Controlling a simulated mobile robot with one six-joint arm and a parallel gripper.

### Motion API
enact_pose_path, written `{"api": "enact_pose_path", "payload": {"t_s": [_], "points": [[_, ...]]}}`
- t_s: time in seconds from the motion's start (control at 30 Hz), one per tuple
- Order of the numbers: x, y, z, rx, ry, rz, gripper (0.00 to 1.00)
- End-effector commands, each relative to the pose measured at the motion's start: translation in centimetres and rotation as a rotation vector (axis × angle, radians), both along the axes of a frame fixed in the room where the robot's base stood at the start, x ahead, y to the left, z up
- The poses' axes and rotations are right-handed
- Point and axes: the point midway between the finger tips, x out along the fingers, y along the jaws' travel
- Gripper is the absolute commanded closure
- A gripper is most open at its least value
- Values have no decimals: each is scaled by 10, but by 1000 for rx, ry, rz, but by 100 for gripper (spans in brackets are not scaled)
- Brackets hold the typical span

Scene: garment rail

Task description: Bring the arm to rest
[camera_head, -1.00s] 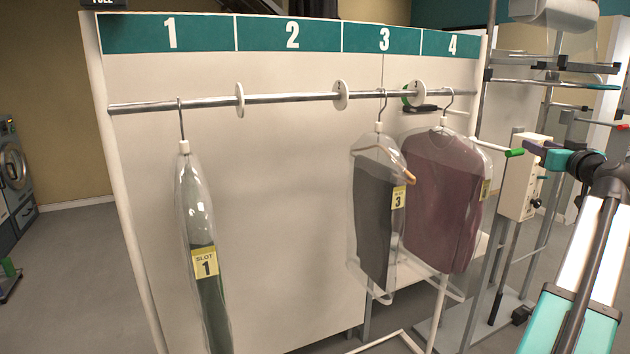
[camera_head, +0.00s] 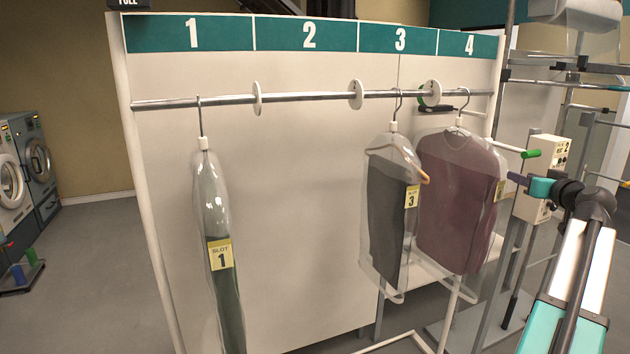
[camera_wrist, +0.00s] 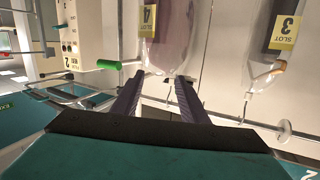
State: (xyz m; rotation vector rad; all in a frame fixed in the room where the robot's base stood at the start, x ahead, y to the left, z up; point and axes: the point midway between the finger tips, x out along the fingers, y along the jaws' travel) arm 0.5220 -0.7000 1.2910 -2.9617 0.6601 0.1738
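My arm is raised at the right of the head view, with my gripper (camera_head: 515,178) just right of the maroon garment in clear cover (camera_head: 458,195) in bay 4. In the wrist view my gripper (camera_wrist: 155,80) has its two dark purple fingers well apart with nothing between them. The maroon garment (camera_wrist: 172,30) shows beyond the fingertips there; whether they touch its cover I cannot tell.
A metal rail (camera_head: 310,96) also carries a covered dark garment (camera_head: 388,215) tagged 3 and a covered green garment (camera_head: 222,260) tagged 1. Bay 2 is empty. A green-tipped peg (camera_head: 531,154) and a control box (camera_head: 540,165) are close to my gripper.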

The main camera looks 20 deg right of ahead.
Motion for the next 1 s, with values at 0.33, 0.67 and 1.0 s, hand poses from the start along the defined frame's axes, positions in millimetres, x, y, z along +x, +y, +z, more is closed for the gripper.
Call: {"api": "enact_pose_path", "payload": {"t_s": [0.33,0.67,1.0], "points": [[78,64,-132,163,137,107,60],[135,150,-261,312,300,205,60],[163,258,-390,444,500,296,60]]}}
